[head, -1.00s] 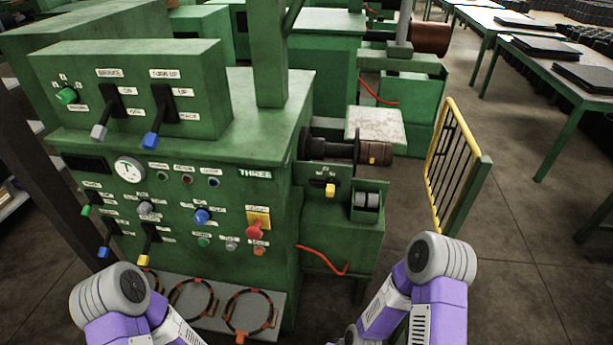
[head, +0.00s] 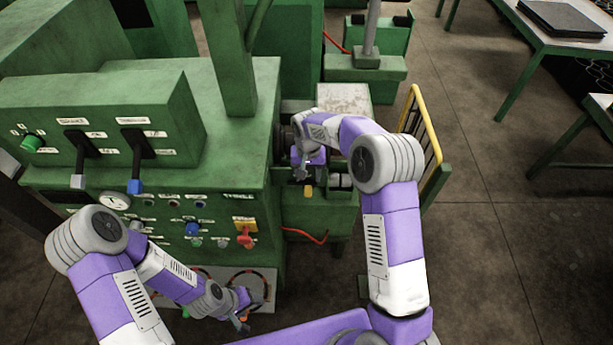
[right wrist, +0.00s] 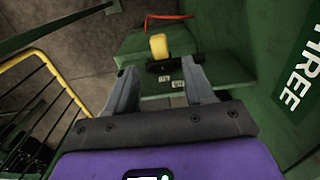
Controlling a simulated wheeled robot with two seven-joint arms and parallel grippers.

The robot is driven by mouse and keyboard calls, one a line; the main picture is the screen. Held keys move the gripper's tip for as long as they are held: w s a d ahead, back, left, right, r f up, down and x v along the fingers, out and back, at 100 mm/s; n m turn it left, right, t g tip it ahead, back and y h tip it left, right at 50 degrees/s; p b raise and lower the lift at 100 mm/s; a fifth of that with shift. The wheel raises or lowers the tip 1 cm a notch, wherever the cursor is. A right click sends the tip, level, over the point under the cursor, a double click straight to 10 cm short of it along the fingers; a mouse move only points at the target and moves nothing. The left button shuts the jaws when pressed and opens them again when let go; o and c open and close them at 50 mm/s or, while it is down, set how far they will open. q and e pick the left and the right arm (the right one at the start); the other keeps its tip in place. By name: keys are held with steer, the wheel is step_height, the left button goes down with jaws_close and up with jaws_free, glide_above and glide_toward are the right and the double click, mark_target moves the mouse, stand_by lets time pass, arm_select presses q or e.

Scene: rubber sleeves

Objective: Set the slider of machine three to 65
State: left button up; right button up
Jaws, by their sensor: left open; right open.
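Machine three (head: 262,125) is the green cabinet at the left, with its label partly visible; the right wrist view shows "THREE" on its green wall (right wrist: 298,110). A slider with a yellow knob (head: 308,191) sits on the side unit at the cabinet's right. The knob (right wrist: 158,46) stands beyond my right fingertips in the right wrist view, apart from them. Small white labels lie nearer; no value is readable. My right gripper (head: 302,172) is open and empty, just above and behind the knob in the head view. My left gripper (head: 241,312) is open and empty, low before the cabinet.
A red emergency button (head: 245,240) and several levers and knobs are on the cabinet's front. A yellow guard rail (head: 424,120) stands right of the side unit. A red cable (head: 305,236) hangs below.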

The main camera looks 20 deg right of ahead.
mark_target(308, 189)
step_height(308, 189, down, 7)
steer(key=shift+s+f+p, duration=0.1)
steer(key=shift+f+p, duration=0.05)
steer(key=shift+p, duration=0.15)
steer(key=shift+c, duration=0.3)
jaws_close()
